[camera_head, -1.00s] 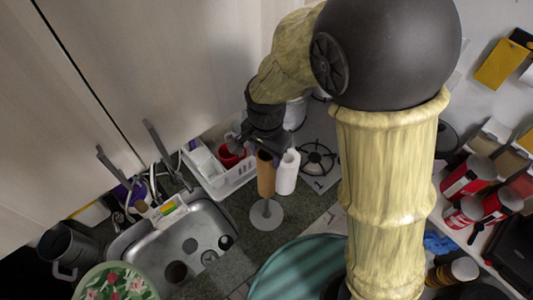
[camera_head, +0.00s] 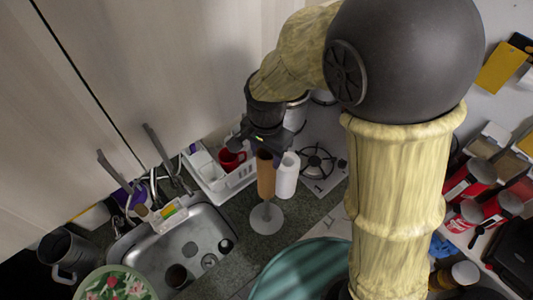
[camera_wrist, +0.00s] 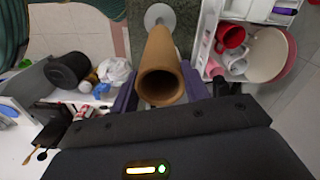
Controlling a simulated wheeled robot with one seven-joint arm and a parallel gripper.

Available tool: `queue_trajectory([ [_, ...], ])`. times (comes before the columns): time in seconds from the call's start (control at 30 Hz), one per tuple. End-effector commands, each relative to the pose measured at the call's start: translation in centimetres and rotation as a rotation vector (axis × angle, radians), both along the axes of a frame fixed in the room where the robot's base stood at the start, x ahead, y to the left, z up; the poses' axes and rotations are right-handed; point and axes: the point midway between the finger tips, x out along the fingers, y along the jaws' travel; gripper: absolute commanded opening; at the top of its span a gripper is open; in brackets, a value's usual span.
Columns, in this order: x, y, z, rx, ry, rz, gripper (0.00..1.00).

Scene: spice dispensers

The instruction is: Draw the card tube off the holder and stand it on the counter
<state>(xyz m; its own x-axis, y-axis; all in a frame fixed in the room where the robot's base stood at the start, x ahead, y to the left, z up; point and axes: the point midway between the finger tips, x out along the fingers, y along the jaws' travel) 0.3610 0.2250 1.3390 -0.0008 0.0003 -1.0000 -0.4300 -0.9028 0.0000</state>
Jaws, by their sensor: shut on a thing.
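The brown card tube (camera_head: 266,178) is upright over the holder. The holder's round grey base (camera_head: 266,222) rests on the counter, with a short length of its post showing below the tube. My gripper (camera_head: 265,153) is shut on the tube's upper end. In the wrist view the tube (camera_wrist: 160,52) lies between my fingers (camera_wrist: 160,92), its open end facing the camera. The base (camera_wrist: 159,15) shows beyond it. Whether the post still reaches inside the tube is hidden.
A white roll (camera_head: 287,177) stands close at the tube's right. A white dish rack (camera_head: 231,184) with a red mug (camera_head: 232,159) is behind to the left. The sink (camera_head: 180,250) is at the left, the gas burner (camera_head: 317,162) at the right. Dark counter (camera_head: 240,205) shows around the base.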

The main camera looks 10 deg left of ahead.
Motion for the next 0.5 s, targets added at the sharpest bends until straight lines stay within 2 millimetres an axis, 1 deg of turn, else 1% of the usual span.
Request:
queue_trajectory([
  [0.5, 0.02, -0.01, 1.07, 0.0, -0.001, 0.0, 0.05],
])
